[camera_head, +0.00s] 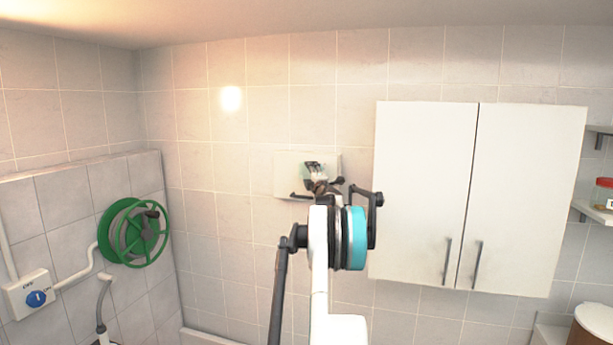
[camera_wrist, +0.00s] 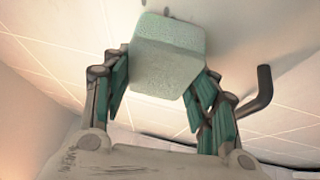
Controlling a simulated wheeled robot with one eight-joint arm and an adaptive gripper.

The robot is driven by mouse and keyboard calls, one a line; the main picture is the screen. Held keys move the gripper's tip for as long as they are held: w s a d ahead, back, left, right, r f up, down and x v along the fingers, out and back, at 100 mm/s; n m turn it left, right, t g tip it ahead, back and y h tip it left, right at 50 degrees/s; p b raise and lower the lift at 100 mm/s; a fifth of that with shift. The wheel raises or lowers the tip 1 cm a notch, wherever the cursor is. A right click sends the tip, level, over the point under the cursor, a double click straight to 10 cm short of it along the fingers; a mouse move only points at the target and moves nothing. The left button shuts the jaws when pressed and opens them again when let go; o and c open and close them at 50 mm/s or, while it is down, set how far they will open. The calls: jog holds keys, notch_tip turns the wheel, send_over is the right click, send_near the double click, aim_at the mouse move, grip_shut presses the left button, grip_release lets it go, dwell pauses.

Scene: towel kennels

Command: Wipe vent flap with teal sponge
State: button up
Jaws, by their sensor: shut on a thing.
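My gripper (camera_head: 316,180) is raised in front of the tiled back wall, shut on the teal sponge (camera_wrist: 168,55). The sponge is a pale teal block, held between the two green-padded fingers, its far end sticking out past them. In the head view only a small part of the sponge (camera_head: 309,169) shows. A flat white panel (camera_head: 285,172) on the wall, which looks like the vent flap, is directly behind the gripper and partly hidden by it. The sponge overlaps the panel in view; I cannot tell whether they touch.
A white two-door cabinet (camera_head: 425,180) hangs close on the right of my arm. A green hose reel (camera_head: 133,232) and a switch box (camera_head: 32,295) are on the left wall. Shelves (camera_head: 595,213) stand at far right. A dark bent bar (camera_wrist: 262,90) shows beside the right finger.

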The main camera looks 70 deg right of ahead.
aim_at(302, 171)
jog(key=s, duration=0.6)
jog(key=shift+s+d+b, duration=0.3)
jog(key=shift+d+b, duration=0.1)
dwell(0.3)
jog(key=shift+w+a+r+p, duration=0.1)
jog(key=shift+w+a, duration=0.1)
jog(key=shift+w, duration=1.45)
jog(key=shift+w+a+p, duration=0.15)
jog(key=shift+w, duration=1.5)
jog(key=shift+w+a+r+p, duration=0.1)
jog(key=shift+w+a, duration=0.1)
jog(key=shift+w, duration=1.45)
jog(key=shift+w+a+f, duration=0.1)
jog(key=shift+w, duration=0.85)
jog(key=shift+w+a+f, duration=0.1)
jog(key=shift+w, duration=0.85)
jog(key=shift+w+a+r+p, duration=0.15)
jog(key=shift+w+p, duration=0.2)
jog(key=shift+w, duration=0.2)
jog(key=shift+w+a+p, duration=0.1)
jog(key=shift+w+p, duration=0.2)
jog(key=shift+w, duration=2.35)
jog(key=shift+a, duration=0.1)
